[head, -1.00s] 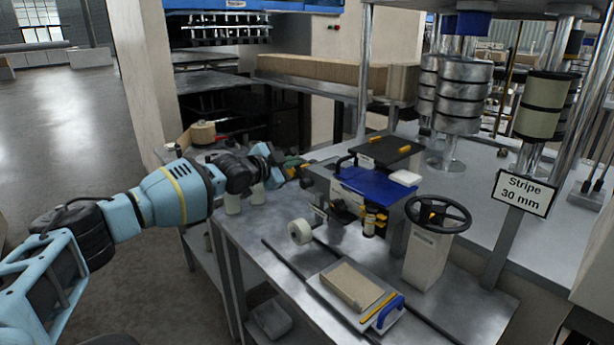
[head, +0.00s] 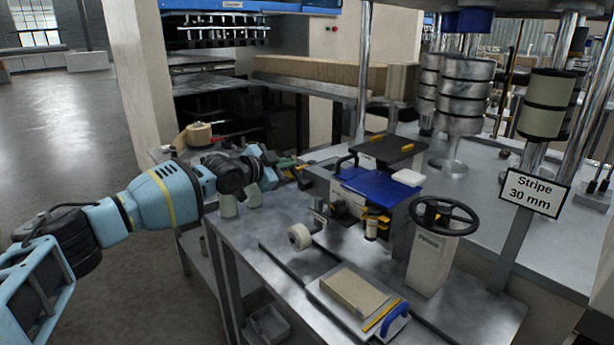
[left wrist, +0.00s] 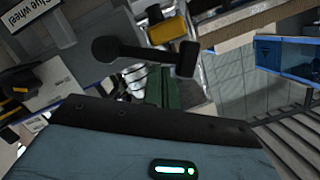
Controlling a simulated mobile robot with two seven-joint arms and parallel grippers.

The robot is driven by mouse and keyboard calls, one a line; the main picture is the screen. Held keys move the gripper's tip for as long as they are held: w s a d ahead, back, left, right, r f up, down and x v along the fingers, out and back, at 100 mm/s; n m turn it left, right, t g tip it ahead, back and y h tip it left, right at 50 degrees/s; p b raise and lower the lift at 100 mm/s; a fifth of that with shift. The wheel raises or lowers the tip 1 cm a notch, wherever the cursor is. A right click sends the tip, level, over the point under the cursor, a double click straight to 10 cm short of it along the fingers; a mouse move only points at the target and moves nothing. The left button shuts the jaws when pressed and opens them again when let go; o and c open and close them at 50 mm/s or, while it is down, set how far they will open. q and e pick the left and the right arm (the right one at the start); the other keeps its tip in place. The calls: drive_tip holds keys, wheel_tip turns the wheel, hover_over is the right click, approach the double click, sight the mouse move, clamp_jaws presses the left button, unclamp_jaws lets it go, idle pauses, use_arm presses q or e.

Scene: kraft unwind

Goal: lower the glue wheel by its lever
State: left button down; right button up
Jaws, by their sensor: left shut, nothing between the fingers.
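My left gripper (head: 287,163) reaches in from the left to the near-left side of the glue unit with the blue cover (head: 375,185). Its narrow green fingers (left wrist: 163,88) are shut with nothing between them. In the left wrist view, a black lever (left wrist: 145,53) with a round end and a block-like end lies just beyond the fingers. Whether they touch it cannot be told. A plate labelled "Glue wheel" (left wrist: 38,20) is at the upper left there. I cannot make out the glue wheel itself for certain. My right gripper is not in view.
A white roll (head: 299,236) sits at the front of the bench. A tray with a tan block (head: 353,292) and a black handwheel (head: 443,215) stand to the right. A "Stripe 30 mm" sign (head: 533,191) is further right. Open floor lies at the left.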

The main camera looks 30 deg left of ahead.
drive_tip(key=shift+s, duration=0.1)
